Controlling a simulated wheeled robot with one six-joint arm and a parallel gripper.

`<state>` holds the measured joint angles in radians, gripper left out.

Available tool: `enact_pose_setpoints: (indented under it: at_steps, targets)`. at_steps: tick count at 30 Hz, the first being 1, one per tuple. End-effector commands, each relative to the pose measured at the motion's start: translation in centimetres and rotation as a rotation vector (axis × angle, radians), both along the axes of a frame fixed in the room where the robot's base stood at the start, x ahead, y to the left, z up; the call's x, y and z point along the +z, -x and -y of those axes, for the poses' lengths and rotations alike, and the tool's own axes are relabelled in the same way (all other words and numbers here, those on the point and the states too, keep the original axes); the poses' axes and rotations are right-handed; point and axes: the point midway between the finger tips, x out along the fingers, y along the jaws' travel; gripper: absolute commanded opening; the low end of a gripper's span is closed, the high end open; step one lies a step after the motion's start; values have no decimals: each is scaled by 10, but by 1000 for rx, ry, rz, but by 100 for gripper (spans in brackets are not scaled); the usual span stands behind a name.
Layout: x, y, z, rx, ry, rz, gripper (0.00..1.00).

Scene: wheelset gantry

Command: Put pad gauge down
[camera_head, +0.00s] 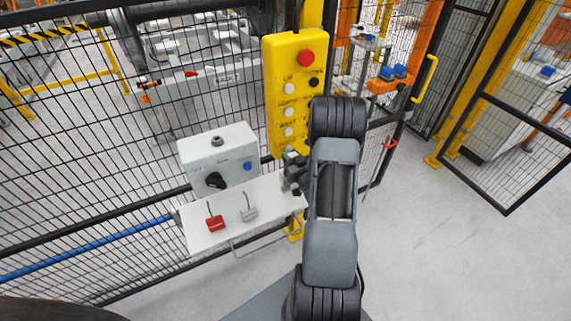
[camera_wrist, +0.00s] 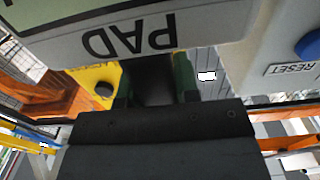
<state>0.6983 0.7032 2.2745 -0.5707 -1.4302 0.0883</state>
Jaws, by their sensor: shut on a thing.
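The pad gauge (camera_wrist: 225,22) fills the top of the wrist view as a pale grey body with "PAD" in dark letters, upside down. My gripper (camera_wrist: 155,80) has green-tipped fingers and is shut on the gauge; the exact contact is partly hidden. In the head view my gripper (camera_head: 293,168) is near the right end of the white shelf (camera_head: 265,195), partly behind my arm. I cannot make out the gauge clearly there, nor whether it touches the shelf. A red piece (camera_head: 215,223) and a grey piece (camera_head: 249,214), each with a thin upright handle, rest on the shelf.
A pale control box (camera_head: 215,158) with a black knob and blue button stands at the shelf's back left. A yellow button panel (camera_head: 291,85) hangs behind my gripper. Black mesh fence (camera_head: 90,150) runs behind the shelf. Open floor (camera_head: 440,260) lies to the right.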

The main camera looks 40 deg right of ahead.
Motion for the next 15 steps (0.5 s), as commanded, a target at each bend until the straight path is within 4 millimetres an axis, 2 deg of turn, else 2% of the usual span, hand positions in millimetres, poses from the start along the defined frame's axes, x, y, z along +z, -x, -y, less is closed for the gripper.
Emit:
enact_pose_setpoints:
  at_steps: [10, 15]
  targets:
    - [-15, -7, 1, 9, 1, 3, 0]
    - [-38, -6, 6, 1, -1, 1, 0]
